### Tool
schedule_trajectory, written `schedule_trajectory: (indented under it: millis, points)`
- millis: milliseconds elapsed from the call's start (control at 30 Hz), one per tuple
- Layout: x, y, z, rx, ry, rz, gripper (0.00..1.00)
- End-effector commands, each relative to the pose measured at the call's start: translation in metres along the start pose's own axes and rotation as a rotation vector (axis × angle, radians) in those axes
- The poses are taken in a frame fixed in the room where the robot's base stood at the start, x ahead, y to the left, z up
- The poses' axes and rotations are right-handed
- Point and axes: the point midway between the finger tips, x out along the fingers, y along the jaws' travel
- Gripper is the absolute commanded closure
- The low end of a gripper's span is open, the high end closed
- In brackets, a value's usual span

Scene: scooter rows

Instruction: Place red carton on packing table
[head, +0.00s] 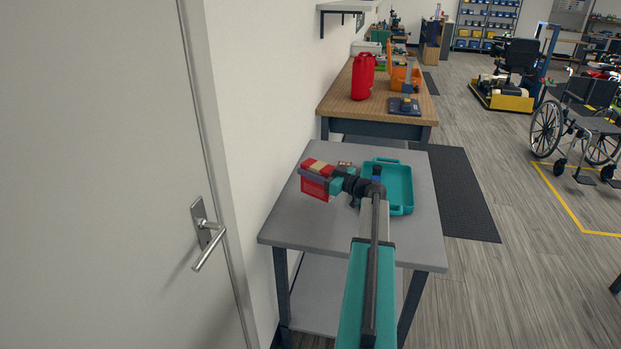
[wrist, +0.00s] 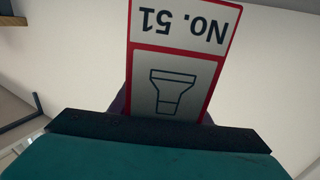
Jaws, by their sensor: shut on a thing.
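A red carton (head: 316,188) with a pale patch on top is in my gripper (head: 322,174), at the left part of a grey table (head: 300,223). The grey table looks like the packing table, though no label shows. In the wrist view the carton (wrist: 178,88) shows a white label with a red border, an upside-down "No. 51" and a torch-like drawing. My gripper is shut on the carton. The dark gripper edge hides the carton's lower part in the wrist view. I cannot tell whether the carton touches the tabletop.
A teal tray (head: 401,198) lies on the grey table, right of the carton. A small brownish item (head: 344,165) is behind the gripper. A wooden bench (head: 335,104) beyond holds a red canister (head: 363,77) and an orange bin (head: 404,77). A wall and door (head: 100,170) bound the left.

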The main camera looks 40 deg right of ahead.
Motion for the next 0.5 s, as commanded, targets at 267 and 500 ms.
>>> schedule_trajectory:
  millis: [267,500]
  points:
    - [0.000,0.000,0.023,0.001,0.000,-0.001,0.89]
    - [0.000,-0.001,0.031,0.000,0.001,-0.001,0.89]
